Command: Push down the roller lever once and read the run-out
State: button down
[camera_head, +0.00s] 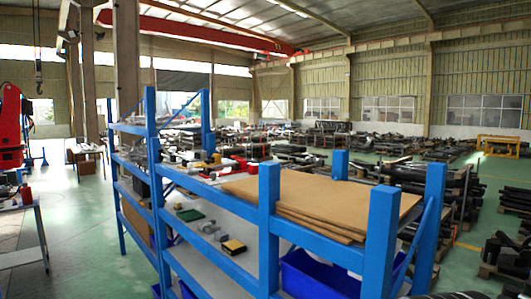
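I cannot make out a roller lever or a run-out reading anywhere in the head view. My gripper and arm are not in view. Small tools and parts lie on the blue shelf rack (268,190), too small to identify. A small table (22,208) at the left edge also holds small items, including a red one (26,194). A large red machine part (10,128) is cut off by the left edge.
The blue rack fills the foreground, with brown boards (325,197) on top and a blue bin (318,277) below. Open green floor (84,235) lies between rack and table. A crane hook (38,80) hangs at left. Pallets of dark stock stand behind.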

aim_at(244, 159)
jog(key=i+j+z, duration=0.45)
jog(key=z, duration=0.15)
jog(key=i+j, duration=0.1)
jog(key=j, duration=0.15)
jog(key=i+j+z, duration=0.15)
jog(key=j, duration=0.15)
jog(key=i+j, duration=0.1)
jog(key=j, duration=0.15)
jog(key=i+j, duration=0.15)
jog(key=j, duration=0.2)
jog(key=i+j, duration=0.2)
jog(key=j, duration=0.2)
jog(key=i+j+z, duration=0.1)
jog(key=j, duration=0.25)
jog(key=i+j, duration=0.2)
jog(key=j, duration=0.2)
jog(key=i+j, duration=0.15)
jog(key=j, duration=0.2)
jog(key=k+j+z, duration=0.1)
jog(key=j, duration=0.3)
jog(key=k+j+z, duration=0.1)
jog(key=z, duration=0.25)
jog(key=u, duration=0.35)
